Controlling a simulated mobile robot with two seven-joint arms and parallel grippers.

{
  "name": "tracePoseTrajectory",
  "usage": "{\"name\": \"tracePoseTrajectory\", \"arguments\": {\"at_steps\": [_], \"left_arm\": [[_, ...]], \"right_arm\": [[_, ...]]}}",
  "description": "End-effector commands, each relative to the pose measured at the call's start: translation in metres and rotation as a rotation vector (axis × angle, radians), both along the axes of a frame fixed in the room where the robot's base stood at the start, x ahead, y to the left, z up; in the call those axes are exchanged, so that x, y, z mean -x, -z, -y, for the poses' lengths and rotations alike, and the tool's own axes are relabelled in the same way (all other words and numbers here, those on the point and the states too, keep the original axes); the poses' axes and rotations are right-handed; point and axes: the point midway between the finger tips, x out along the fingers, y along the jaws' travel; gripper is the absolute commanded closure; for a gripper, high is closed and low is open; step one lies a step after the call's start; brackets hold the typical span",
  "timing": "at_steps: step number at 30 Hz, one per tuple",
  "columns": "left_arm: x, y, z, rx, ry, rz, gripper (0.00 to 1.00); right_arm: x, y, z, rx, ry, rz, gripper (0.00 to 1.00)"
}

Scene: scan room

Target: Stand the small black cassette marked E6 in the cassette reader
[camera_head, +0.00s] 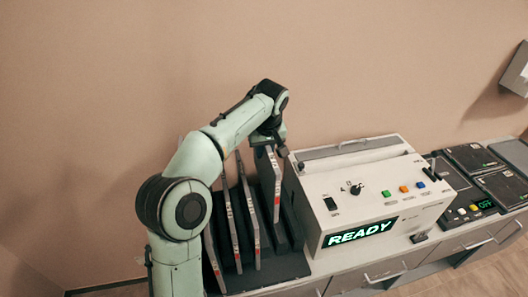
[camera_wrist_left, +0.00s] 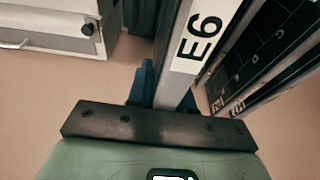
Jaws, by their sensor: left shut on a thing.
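The cassette marked E6 (camera_wrist_left: 196,45) shows in the left wrist view as a pale edge strip with black lettering, running up from my gripper. In the head view, the cassette (camera_head: 271,182) hangs upright below my left gripper (camera_head: 268,142), at the right side of the black rack. My left gripper is shut on it; a blue finger (camera_wrist_left: 141,85) shows beside it. Whether its lower end is clear of the rack I cannot tell. The cassette reader (camera_head: 345,201), a white box with a lit READY display, stands just to the right. My right gripper is not in view.
Several other cassettes (camera_head: 231,222) stand in the black rack (camera_head: 287,267), close to the held one. A control panel with dark square pads (camera_head: 473,158) lies right of the reader on the counter. The wall is behind; the space above the reader is free.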

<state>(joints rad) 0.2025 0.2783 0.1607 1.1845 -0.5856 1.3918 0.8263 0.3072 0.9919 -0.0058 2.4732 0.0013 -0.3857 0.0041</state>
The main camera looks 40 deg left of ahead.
Motion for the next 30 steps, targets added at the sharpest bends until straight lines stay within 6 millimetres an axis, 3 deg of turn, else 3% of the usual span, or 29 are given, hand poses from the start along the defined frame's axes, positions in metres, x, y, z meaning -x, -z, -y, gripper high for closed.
{"name": "tracePoseTrajectory", "arguments": {"at_steps": [8,24,30], "left_arm": [[-0.001,-0.026,0.000,-0.001,0.001,0.008,1.00],[-0.001,-0.063,0.000,-0.001,0.000,0.006,1.00],[0.000,-0.067,0.000,-0.001,0.001,0.003,1.00]], "right_arm": [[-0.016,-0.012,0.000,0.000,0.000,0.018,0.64],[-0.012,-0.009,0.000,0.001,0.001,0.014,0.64],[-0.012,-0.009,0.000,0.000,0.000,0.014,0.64]]}}
